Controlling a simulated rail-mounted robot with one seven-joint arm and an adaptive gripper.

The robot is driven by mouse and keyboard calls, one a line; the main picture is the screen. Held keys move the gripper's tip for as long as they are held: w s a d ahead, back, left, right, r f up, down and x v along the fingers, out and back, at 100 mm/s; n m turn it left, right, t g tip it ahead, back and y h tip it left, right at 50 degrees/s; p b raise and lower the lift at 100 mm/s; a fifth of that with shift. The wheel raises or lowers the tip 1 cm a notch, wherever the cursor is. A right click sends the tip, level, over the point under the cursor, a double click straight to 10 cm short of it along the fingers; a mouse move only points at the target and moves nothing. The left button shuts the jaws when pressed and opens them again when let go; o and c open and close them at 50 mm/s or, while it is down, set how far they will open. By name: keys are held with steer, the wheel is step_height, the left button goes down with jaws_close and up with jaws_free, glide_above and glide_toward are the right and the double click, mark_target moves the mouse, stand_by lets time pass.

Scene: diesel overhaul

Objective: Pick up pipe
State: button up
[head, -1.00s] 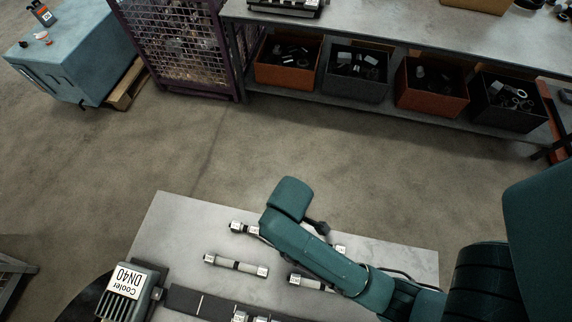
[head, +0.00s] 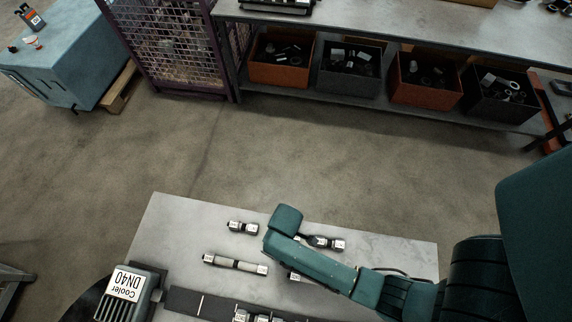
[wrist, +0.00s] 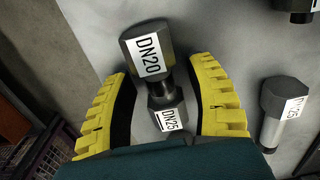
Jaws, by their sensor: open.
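A dark pipe fitting (wrist: 153,52) with hexagonal ends lies on the grey table (wrist: 225,50). Its larger end is labelled DN20, its smaller end DN25. My gripper (wrist: 161,68) is open, with a yellow ridged finger on each side of the fitting; contact cannot be told. In the head view this appears to be the fitting (head: 334,244) just right of my arm's end, and my arm hides most of the gripper. A pale pipe (wrist: 269,131) with a dark hexagonal end lies to the right in the wrist view.
A short fitting (head: 243,227) and a longer pipe (head: 235,264) lie left of my arm. A block labelled Cooler DN40 (head: 127,286) stands at the table's left. Across open floor, a shelf holds several bins (head: 280,70) beside a purple mesh cage (head: 175,45).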

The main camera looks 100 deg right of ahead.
jaws_close()
stand_by(0.5)
